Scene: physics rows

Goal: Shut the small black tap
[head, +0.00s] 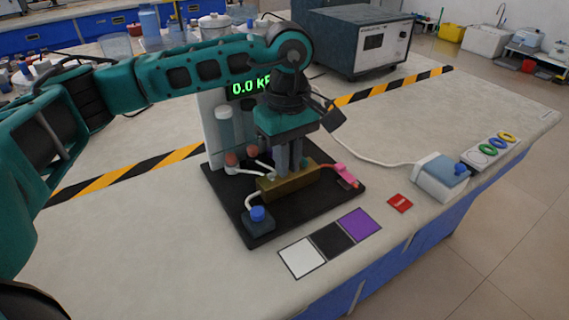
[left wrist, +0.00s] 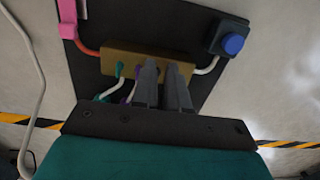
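The brass-coloured block (head: 270,188) lies on a black base plate (head: 222,192); the block (left wrist: 112,56) also shows in the left wrist view. My left gripper (head: 289,170) points down over the block, its tips at or just above the top. In the left wrist view its two fingers (left wrist: 163,70) stand a little apart, with brass showing between them. I cannot make out the small black tap; the fingers hide part of the block. A teal tap (left wrist: 120,68) shows on the block left of the fingers. My right gripper is not in view.
A blue-buttoned box (head: 258,222) sits at the plate's front corner, and a pink part (head: 345,173) at its right. A display panel (head: 215,110) stands behind. White, black and purple squares (head: 333,241) lie in front.

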